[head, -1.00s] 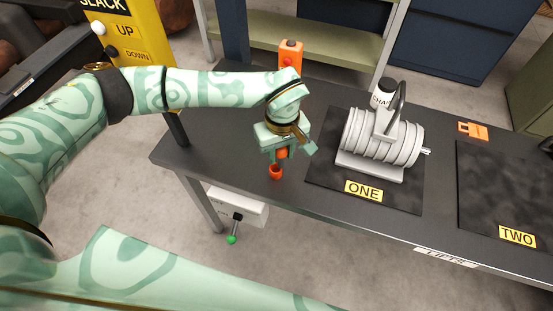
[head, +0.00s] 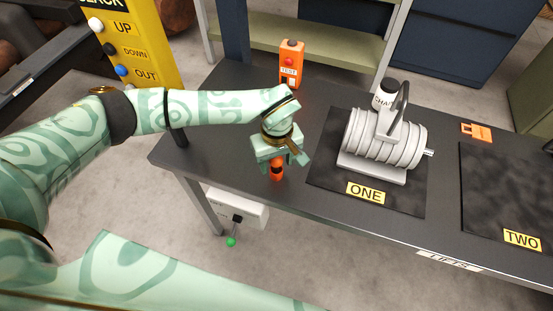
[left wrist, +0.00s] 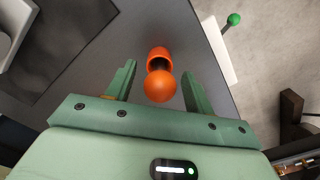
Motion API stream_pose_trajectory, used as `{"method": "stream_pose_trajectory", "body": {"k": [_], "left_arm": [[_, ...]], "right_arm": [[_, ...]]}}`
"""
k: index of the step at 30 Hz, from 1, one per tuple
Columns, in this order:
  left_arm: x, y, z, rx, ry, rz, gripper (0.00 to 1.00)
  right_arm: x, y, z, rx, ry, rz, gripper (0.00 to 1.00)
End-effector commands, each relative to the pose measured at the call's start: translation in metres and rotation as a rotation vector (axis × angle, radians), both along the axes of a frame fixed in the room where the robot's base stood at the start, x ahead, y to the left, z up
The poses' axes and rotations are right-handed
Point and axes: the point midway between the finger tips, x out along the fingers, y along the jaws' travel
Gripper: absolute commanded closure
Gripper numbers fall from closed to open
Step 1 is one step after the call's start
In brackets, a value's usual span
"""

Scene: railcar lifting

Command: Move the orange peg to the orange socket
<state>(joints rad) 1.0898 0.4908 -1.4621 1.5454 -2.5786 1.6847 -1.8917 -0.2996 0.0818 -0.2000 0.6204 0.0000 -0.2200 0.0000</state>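The orange peg (left wrist: 160,87) shows a round orange head in the left wrist view, with a dark part beyond it against the orange socket (left wrist: 157,51). The peg appears to stand at or in the socket's opening; how deep, I cannot tell. In the head view the socket (head: 277,177) is near the table's front left edge, just below my left gripper (head: 275,163). The gripper's two fingers (left wrist: 158,75) are apart, one on each side of the peg's head, with a gap on both sides. My right gripper is not in view.
A grey ribbed machine (head: 385,142) stands on the dark mat labelled ONE (head: 325,172), right of the gripper. An orange TEST box (head: 291,62) stands behind. A green-knobbed lever (head: 231,241) hangs below the table edge. An orange block (head: 476,132) lies farther right.

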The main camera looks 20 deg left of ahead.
Motion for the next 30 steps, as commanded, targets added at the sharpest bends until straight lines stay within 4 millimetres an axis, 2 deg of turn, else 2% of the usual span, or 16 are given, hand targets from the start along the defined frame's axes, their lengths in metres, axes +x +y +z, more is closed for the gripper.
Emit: {"method": "stream_pose_trajectory", "body": {"k": [5,8,15,21,25,30], "left_arm": [[0.0,0.0,0.003,-0.001,-0.001,0.0,0.47],[0.001,0.0,0.015,-0.001,-0.006,-0.001,0.47],[0.002,0.0,0.072,-0.001,-0.007,-0.002,0.47],[0.002,0.0,0.109,0.0,-0.004,0.0,0.47],[0.001,-0.001,0.12,0.001,-0.001,0.0,0.47],[0.001,-0.001,0.123,0.0,0.0,0.0,0.47]], "right_arm": [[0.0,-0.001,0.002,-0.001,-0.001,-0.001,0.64],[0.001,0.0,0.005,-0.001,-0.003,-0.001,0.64],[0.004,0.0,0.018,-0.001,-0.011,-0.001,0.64],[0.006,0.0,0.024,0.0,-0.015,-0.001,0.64],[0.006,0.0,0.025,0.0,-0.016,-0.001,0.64],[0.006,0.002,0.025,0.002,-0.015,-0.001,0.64]]}}
